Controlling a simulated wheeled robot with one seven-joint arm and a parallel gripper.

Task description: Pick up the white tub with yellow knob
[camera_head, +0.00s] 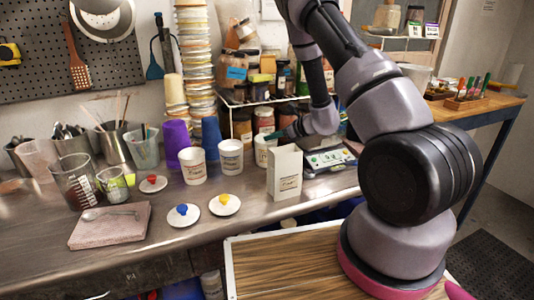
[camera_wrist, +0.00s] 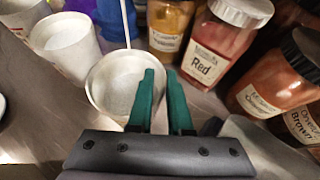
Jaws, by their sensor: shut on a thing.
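A white lid with a yellow knob (camera_head: 225,203) lies flat near the counter's front edge, apart from any tub. Three open white tubs stand behind the lids: a left one (camera_head: 192,167), a middle one (camera_head: 231,157) and a right one (camera_head: 262,152). My gripper (camera_head: 276,134) is at the right tub, partly hidden behind a white box. In the wrist view my gripper (camera_wrist: 162,82) is shut on this tub's wall (camera_wrist: 103,95), its left finger over the opening and its right finger outside. I cannot tell whether the tub is lifted.
A white box (camera_head: 285,173) stands in front of the right tub, with a scale (camera_head: 328,158) to its right. Lids with a blue knob (camera_head: 183,214) and a red knob (camera_head: 152,183) lie to the left. Jars, including one labelled Red (camera_wrist: 216,45), stand close behind my gripper.

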